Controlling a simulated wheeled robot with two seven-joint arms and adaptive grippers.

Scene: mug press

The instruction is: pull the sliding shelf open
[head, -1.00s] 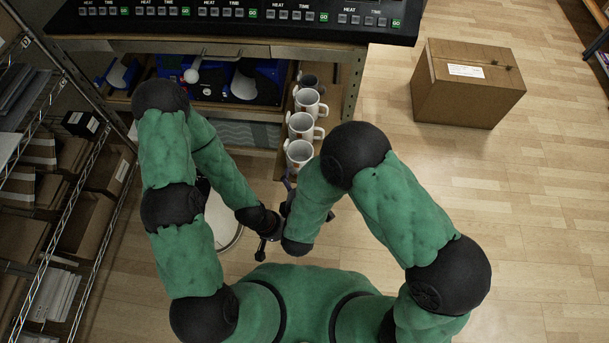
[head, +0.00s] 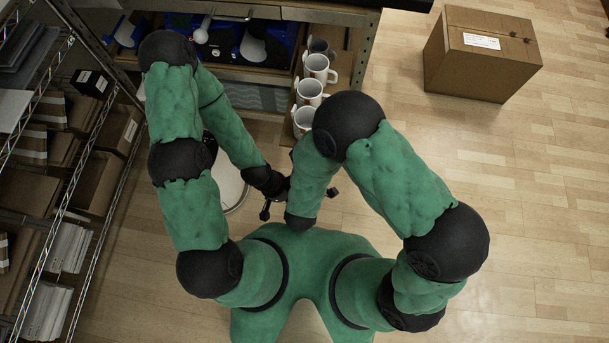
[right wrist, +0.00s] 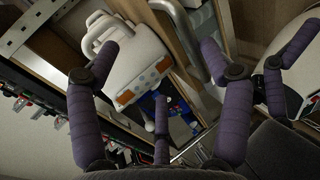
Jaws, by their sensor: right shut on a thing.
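The sliding shelf (head: 288,128) is a narrow wooden board under the bench, jutting from its right end. Several white mugs (head: 308,94) stand upright in a row on it. My right gripper is at the shelf's near end, mostly hidden by my forearm in the head view. In the right wrist view the right gripper (right wrist: 160,78) has its purple fingers around the shelf's front, shut on its handle; the contact itself is unclear. A curved metal bar (right wrist: 186,38) shows beyond the fingers. My left gripper (head: 274,198) is close beside it, empty, its fingers spread.
The bench (head: 300,14) holds blue gear (head: 200,35) on its lower deck. A wire rack (head: 75,190) with boxes stands on the left. A round white thing (head: 228,180) is by my left arm. A cardboard box (head: 480,60) sits at the upper right. The floor on the right is free.

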